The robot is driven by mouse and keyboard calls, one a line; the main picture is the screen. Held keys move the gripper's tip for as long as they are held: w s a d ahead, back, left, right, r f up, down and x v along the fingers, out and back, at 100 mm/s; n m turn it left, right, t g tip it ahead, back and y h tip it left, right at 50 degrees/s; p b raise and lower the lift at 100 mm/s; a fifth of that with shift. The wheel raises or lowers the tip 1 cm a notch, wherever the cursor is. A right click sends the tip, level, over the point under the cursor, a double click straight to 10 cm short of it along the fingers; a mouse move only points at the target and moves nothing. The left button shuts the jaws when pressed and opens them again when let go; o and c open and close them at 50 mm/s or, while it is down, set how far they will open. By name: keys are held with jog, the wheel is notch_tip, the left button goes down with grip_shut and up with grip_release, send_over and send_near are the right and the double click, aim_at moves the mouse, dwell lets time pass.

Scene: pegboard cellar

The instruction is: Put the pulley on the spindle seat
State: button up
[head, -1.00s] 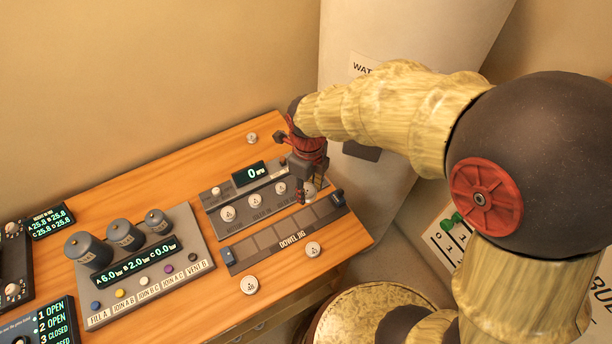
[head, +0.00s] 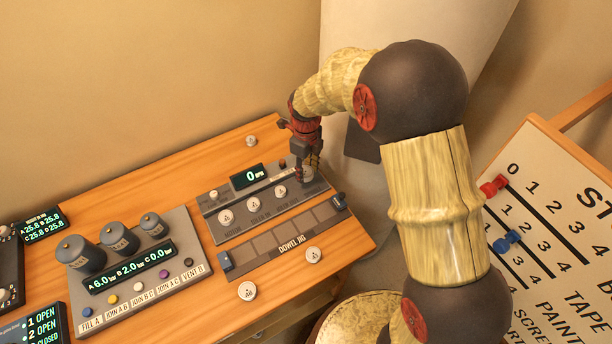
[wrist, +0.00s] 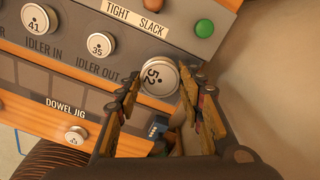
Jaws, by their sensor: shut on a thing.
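My gripper (head: 306,181) is shut on a silver pulley marked 52 (wrist: 159,77), with a finger on either side of it. It is over the right end of the grey pulley panel (head: 210,205). In the wrist view the panel carries a pulley marked 41 (wrist: 39,19) by the IDLER IN label and one marked 35 (wrist: 101,45) by the IDLER OUT label. No bare spindle seat shows; the held pulley and my fingers cover that end. I cannot tell whether the held pulley touches the panel.
The dowel jig (head: 268,241) lies along the panel's front. Loose pulleys lie on the bench behind (head: 251,140) and in front (head: 313,255), (head: 247,291). A lettered board (head: 560,220) is at right.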

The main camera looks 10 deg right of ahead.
aim_at(306, 172)
jog(key=shift+f+b, duration=0.4)
jog(key=shift+f, duration=1.15)
jog(key=shift+f, duration=0.2)
jog(key=o, duration=0.9)
